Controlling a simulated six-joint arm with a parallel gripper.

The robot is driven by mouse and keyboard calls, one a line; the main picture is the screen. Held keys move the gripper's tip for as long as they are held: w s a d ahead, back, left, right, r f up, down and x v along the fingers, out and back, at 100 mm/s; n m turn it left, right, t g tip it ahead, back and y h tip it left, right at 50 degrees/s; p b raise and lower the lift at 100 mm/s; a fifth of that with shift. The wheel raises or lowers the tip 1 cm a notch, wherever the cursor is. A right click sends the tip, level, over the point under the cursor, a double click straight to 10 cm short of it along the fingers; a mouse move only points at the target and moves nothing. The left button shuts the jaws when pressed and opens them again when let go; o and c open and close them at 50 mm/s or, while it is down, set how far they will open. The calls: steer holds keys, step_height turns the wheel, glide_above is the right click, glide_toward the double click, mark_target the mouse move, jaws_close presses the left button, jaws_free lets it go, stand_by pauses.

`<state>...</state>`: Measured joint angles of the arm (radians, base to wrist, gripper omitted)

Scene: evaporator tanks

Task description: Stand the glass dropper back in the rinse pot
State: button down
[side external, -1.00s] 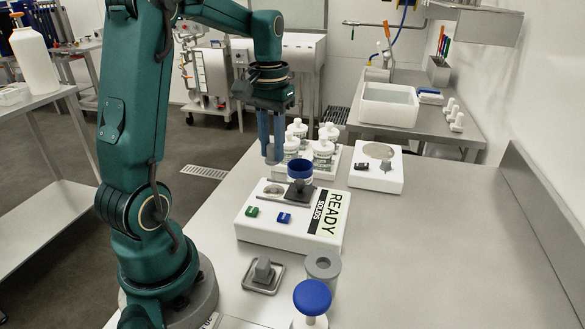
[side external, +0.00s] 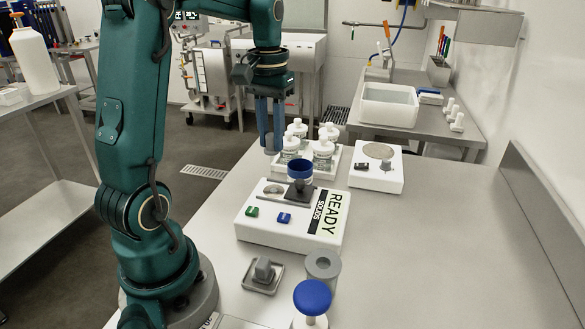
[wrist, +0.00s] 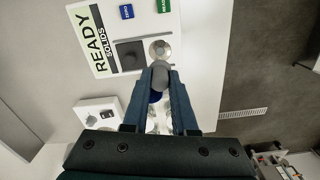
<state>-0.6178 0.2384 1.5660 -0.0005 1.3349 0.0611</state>
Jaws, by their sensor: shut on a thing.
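My gripper (side external: 269,148) points down above the left rear of the white READY SOLIDS unit (side external: 262,232). In the wrist view its fingers (wrist: 160,78) are shut on a grey rounded piece, which I take for the glass dropper (wrist: 160,70). Its glass tube cannot be made out. A grey round pot with an opening in its top, which may be the rinse pot (side external: 322,265), stands on the bench at the front, well apart from my gripper.
A tray of several white bottles (side external: 323,154) stands close behind my fingers. A white box with a round plate (side external: 378,152) is to the right. A blue mushroom-shaped knob (side external: 312,297) and a grey block on a plate (side external: 263,270) are in front. The bench's right side is clear.

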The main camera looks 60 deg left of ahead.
steer(key=s+d+r+m, duration=0.1)
steer(key=d+m, duration=0.2)
steer(key=d, duration=0.8)
steer(key=s+d+r+m, duration=0.1)
steer(key=d+m, duration=0.2)
steer(key=d, duration=0.8)
steer(key=shift+s+d+r, duration=0.15)
steer(key=shift+s+r, duration=0.05)
steer(key=shift+r, duration=0.15)
step_height(320, 180, down, 10)
steer(key=shift+r, duration=0.2)
steer(key=c, duration=0.6)
jaws_free()
